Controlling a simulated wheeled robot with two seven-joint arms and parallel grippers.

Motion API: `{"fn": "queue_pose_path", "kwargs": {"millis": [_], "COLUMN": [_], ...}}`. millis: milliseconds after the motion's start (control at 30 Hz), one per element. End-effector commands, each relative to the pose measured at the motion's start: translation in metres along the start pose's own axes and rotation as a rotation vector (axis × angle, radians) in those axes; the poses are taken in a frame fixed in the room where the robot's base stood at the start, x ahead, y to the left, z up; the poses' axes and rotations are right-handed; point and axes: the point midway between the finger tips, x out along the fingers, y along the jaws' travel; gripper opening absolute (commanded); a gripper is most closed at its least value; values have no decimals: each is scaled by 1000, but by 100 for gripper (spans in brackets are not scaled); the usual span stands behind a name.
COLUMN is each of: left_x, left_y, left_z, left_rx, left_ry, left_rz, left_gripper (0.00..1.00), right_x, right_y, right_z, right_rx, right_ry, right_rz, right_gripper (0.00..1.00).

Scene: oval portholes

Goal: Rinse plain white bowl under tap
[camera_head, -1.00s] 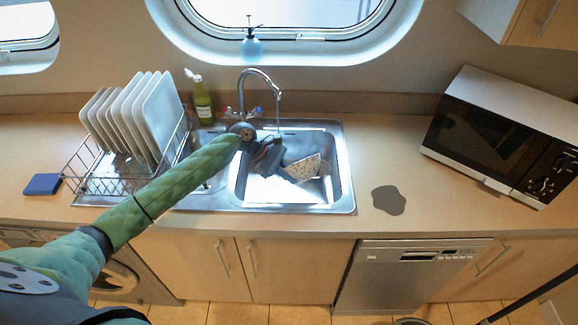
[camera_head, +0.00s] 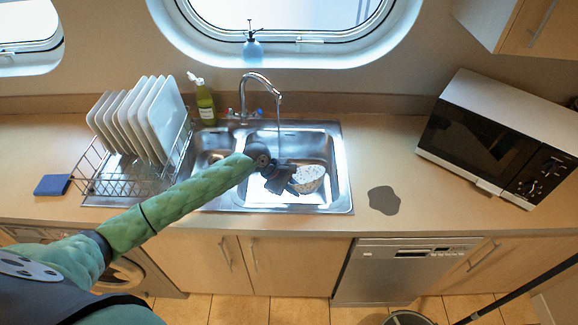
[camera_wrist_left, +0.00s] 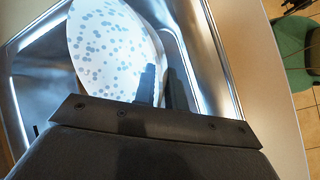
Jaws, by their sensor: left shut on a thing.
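A white bowl with blue-grey spots (camera_head: 310,179), not plain white, is tilted inside the right basin of the steel sink (camera_head: 338,160). My left gripper (camera_head: 291,180) is shut on its rim and partly hides it. In the left wrist view the spotted bowl (camera_wrist_left: 115,45) fills the upper left, with the left fingers (camera_wrist_left: 160,85) at its edge. The curved tap (camera_head: 262,77) stands behind the sink, and a thin stream of water falls from it behind the gripper. Whether the water touches the bowl is unclear. My right gripper is out of view.
A dish rack with plates (camera_head: 140,120) stands left of the sink, and a green bottle (camera_head: 205,102) behind it. A blue sponge (camera_head: 52,185) lies far left. A dark puddle-like patch (camera_head: 384,200) and a microwave (camera_head: 500,140) are on the right.

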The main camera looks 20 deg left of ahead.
Motion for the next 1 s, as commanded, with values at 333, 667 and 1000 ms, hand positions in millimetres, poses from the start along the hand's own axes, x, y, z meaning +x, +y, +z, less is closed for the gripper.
{"fn": "queue_pose_path", "kwargs": {"millis": [333, 667, 1000], "left_x": [-11, -8, -11], "left_y": [-2, -9, -12], "left_z": [28, 43, 58], "left_rx": [90, 169, 249], "left_ry": [133, 262, 386], "left_rz": [44, 85, 125], "left_gripper": [0, 0, 0], "right_x": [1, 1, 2], "right_y": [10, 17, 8], "right_z": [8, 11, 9], "right_rx": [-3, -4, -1], "right_ry": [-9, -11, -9], "right_rz": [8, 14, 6], "right_gripper": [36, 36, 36]}}
